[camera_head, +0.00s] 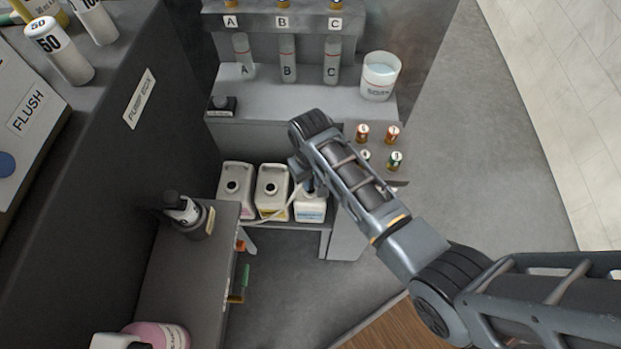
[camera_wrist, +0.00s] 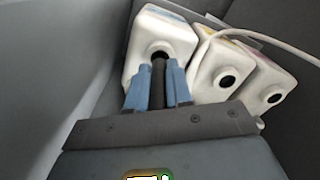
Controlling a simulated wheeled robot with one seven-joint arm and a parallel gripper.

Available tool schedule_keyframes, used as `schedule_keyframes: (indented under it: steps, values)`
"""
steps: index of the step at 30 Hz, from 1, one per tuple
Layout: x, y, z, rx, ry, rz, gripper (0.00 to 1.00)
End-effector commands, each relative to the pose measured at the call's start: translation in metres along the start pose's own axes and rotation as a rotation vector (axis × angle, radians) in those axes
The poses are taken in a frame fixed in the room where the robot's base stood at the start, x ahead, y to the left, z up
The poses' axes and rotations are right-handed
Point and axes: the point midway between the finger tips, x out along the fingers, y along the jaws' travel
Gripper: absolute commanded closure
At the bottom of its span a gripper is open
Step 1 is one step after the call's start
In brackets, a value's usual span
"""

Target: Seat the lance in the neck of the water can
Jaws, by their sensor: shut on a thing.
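Three white cans with dark round necks stand side by side: a left can (camera_head: 236,190), a middle can (camera_head: 272,192) and a right can (camera_head: 310,208). Their label words are too small to read, so I cannot tell which is the water can. My gripper (camera_wrist: 158,88) is over the right can, which is the nearest one in the wrist view (camera_wrist: 150,30). Its blue fingers are shut on a dark upright rod, the lance (camera_wrist: 158,80). The lance's far end lines up with that can's neck; whether it is inside is hidden.
A pale hose (camera_wrist: 265,35) crosses the cans. The cans stand on a low shelf under a grey bench (camera_head: 300,105) with a white tub (camera_head: 380,76). Several small numbered canisters (camera_head: 393,134) stand right of my wrist. A dark bottle (camera_head: 185,212) stands on the left cabinet.

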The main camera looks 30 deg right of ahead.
Motion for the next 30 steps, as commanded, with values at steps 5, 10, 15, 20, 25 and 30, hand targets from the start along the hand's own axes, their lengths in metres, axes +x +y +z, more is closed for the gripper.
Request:
schedule_keyframes:
  steps: [5,10,15,20,25,30]
  values:
    - [0.002,0.0,0.0,0.0,0.0,0.0,1.0]
    - [0.003,0.0,0.0,0.0,0.0,0.0,0.69]
    - [0.003,0.0,0.0,0.0,0.0,0.0,0.55]
    - [0.003,0.0,0.0,0.0,0.0,0.0,0.55]
    - [-0.005,0.0,0.0,0.0,0.001,0.0,0.55]
    - [-0.032,0.0,-0.001,0.0,0.003,0.0,0.55]
